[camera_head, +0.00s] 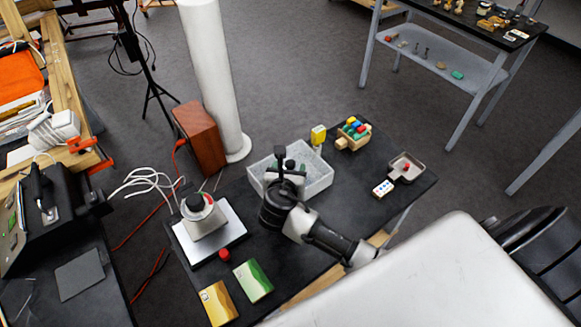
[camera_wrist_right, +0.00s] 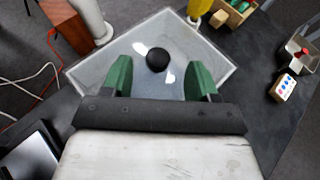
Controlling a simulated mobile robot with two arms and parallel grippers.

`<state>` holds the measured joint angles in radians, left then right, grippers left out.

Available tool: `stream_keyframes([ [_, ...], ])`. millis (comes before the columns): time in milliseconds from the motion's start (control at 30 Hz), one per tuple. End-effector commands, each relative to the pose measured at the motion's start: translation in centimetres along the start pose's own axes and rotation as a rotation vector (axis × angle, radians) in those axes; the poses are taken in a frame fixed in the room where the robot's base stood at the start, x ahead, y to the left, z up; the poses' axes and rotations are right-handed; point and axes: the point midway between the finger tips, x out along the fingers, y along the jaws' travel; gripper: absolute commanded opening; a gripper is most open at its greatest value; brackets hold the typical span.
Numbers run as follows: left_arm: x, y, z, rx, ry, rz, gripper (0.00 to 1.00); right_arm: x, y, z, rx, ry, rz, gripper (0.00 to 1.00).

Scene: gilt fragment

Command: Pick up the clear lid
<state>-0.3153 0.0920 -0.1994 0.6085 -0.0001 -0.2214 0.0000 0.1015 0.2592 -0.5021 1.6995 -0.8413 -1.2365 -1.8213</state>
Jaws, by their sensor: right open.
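A pale grey, see-through box-like piece (camera_head: 318,176) sits on the black table. In the right wrist view it (camera_wrist_right: 215,55) spreads out below the gripper, with a round black knob (camera_wrist_right: 157,60) near its middle. I take this knob and the clear surface around it to be the clear lid; I cannot tell the lid's edge from the box. My right gripper (camera_head: 289,167) is over the box. In the wrist view its green fingers (camera_wrist_right: 162,80) are open and apart, with the knob between and just beyond them. My left gripper is not in view.
A white device with a black knob (camera_head: 203,217) stands left of the box. A yellow object (camera_head: 318,135) and a wooden toy cart (camera_head: 353,134) stand behind. A grey tray (camera_head: 406,167) and dotted block (camera_head: 383,188) lie right. Two cards (camera_head: 253,281) lie in front.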

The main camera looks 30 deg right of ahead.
Motion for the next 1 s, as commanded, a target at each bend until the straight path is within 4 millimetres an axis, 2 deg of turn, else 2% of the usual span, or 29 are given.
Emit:
stream_keyframes([
  [100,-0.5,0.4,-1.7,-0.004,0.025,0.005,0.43,1.8,0.2,0.0,-0.001,0.000,-0.002,0.59],
  [233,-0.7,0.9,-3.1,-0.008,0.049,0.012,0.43,3.0,0.2,-0.1,0.000,0.002,-0.001,0.59],
  [500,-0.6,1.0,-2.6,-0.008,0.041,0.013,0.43,3.2,0.2,-0.1,0.001,0.002,0.001,0.58],
  [833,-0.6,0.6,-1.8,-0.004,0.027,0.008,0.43,3.2,0.2,-0.2,0.000,0.002,0.001,0.07],
  [867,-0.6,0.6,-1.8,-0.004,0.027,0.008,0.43,3.2,0.2,-0.1,0.001,0.001,0.001,0.04],
  [1000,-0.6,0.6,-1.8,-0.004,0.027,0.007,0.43,3.2,0.2,-0.1,0.001,0.001,0.001,0.04],
])
